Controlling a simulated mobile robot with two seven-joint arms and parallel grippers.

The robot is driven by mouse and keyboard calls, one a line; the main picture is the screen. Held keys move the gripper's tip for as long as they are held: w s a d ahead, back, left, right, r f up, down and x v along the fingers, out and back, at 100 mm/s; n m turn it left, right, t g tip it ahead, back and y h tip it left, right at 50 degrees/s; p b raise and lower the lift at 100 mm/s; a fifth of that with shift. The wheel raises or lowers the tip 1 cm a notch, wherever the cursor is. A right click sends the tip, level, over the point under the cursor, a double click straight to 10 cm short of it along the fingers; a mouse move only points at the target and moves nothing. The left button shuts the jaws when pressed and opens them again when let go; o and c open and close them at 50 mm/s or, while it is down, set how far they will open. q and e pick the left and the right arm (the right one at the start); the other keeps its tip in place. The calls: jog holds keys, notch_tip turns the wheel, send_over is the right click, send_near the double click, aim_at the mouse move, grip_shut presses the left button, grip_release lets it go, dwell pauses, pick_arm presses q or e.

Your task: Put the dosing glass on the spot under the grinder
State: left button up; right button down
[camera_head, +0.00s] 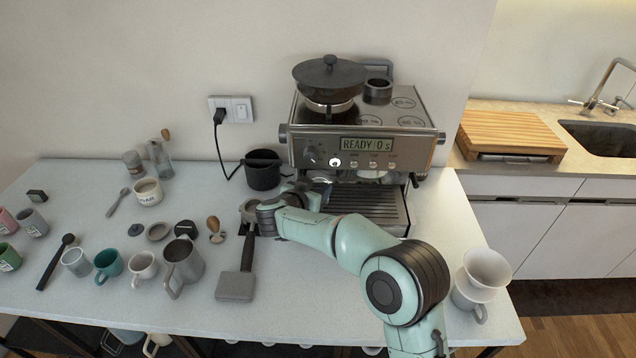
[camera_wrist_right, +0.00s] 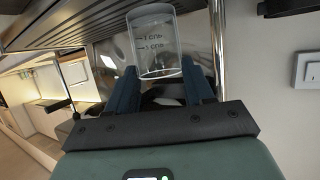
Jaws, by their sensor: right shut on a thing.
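The dosing glass (camera_wrist_right: 153,42) is a clear cup with dark measure marks. In the right wrist view it sits between the two blue-grey fingers of my right gripper (camera_wrist_right: 160,82), which is shut on it. In the head view my right gripper (camera_head: 308,190) is at the lower left front of the espresso machine, below the grinder with its dark lidded hopper (camera_head: 329,82). The glass is hard to make out there, and the spot under the grinder is hidden by my arm. My left gripper is not in view.
The espresso machine's drip tray (camera_head: 368,205) is right of my gripper. A black knock bin (camera_head: 263,170) stands close on the left. A portafilter-like tool (camera_head: 237,280) lies in front. Several cups and a steel jug (camera_head: 182,264) fill the left side.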

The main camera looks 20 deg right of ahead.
jog(key=shift+w+d, duration=0.8)
jog(key=shift+f, duration=0.15)
jog(key=shift+s+a, duration=0.1)
jog(key=shift+s, duration=0.05)
jog(key=shift+f, duration=0.15)
jog(key=shift+c, duration=2.1)
grip_release()
